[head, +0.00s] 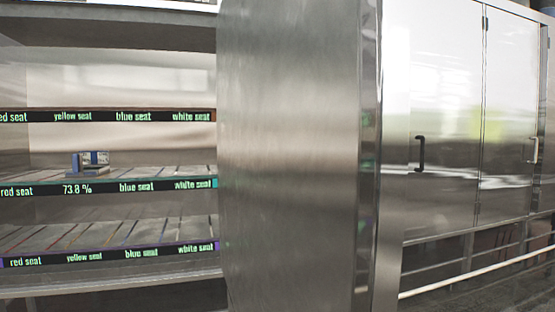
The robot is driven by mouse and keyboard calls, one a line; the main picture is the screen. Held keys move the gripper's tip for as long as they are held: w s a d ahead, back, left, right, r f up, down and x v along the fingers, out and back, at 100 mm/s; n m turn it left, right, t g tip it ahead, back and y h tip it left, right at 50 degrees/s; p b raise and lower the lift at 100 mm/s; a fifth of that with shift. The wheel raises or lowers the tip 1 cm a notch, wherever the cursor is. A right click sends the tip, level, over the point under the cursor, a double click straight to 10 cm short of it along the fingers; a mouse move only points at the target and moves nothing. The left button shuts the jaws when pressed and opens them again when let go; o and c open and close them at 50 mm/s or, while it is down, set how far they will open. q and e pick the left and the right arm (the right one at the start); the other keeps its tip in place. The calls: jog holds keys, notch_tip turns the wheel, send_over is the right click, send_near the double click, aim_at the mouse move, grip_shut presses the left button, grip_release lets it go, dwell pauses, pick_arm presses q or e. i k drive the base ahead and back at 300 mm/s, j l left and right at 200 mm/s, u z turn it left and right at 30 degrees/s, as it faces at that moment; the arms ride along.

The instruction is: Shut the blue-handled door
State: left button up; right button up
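No blue handle shows in the head view, so I cannot tell which door is the blue-handled one. A wide brushed-metal panel (290,150) stands upright in the middle, close to me. I cannot tell whether it is an open door or a cabinet wall. To its right, a door with a black handle (420,153) and a door with a pale handle (534,150) look shut. Neither of my grippers is in view.
At the left is an open shelf bay with black label strips (75,116) reading red, yellow, blue and white seat. A small blue-and-grey object (90,161) sits on the middle shelf (150,170). A white rail (470,275) runs low at the right.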

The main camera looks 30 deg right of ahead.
aim_at(313, 97)
jog(key=k+l, duration=0.1)
jog(key=l, duration=0.5)
jog(key=k+l, duration=0.1)
jog(key=l, duration=0.55)
jog(key=k+l, duration=0.1)
jog(key=l, duration=0.5)
